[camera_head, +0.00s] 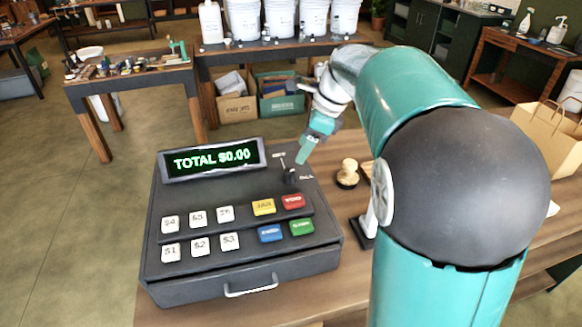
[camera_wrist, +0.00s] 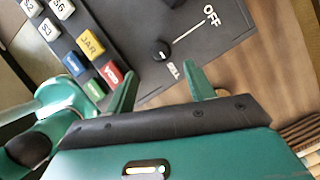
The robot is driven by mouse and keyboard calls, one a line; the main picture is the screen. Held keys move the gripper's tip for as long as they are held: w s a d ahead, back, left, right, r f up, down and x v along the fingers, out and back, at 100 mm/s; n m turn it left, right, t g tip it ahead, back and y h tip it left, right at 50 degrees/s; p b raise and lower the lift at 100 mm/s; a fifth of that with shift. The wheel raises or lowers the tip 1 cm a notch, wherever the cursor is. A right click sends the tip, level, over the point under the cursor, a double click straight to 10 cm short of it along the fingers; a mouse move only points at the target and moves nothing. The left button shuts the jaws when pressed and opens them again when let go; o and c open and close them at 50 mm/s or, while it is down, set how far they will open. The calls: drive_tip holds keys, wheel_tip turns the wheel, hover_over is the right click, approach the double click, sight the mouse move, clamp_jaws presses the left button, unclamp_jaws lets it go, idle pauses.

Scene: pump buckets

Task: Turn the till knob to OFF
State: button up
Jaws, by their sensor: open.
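The till (camera_head: 240,254) is a dark grey register on the wooden table, its display reading TOTAL $0.00. Its small round black knob (camera_head: 291,176) sits at the right of the upper panel; it also shows in the wrist view (camera_wrist: 160,50). There, a white OFF label (camera_wrist: 211,16) lies up and right of the knob, joined by a white line, and a SELL label (camera_wrist: 173,70) lies just below it. I cannot tell surely which way the knob points. My gripper (camera_head: 304,153) is open and empty, above and behind the knob; in the wrist view its two green fingers (camera_wrist: 163,88) are apart, clear of the knob.
Coloured and white keys (camera_head: 264,207) lie close to the knob on the till. A wooden stamp (camera_head: 347,173) stands on the table just right of the till. A paper bag (camera_head: 550,135) stands further right. White buckets (camera_head: 281,18) line a back bench.

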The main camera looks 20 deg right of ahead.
sight(291, 171)
drive_tip(key=x, duration=0.6)
drive_tip(key=shift+w+a+f, duration=0.1)
drive_tip(key=shift+f, duration=0.2)
drive_tip(key=shift+a+f, duration=0.3)
drive_tip(key=shift+f, duration=0.35)
drive_tip(key=shift+w+f, duration=0.15)
drive_tip(key=shift+f, duration=0.05)
drive_tip(key=shift+c, duration=0.4)
drive_tip(key=c, duration=0.9)
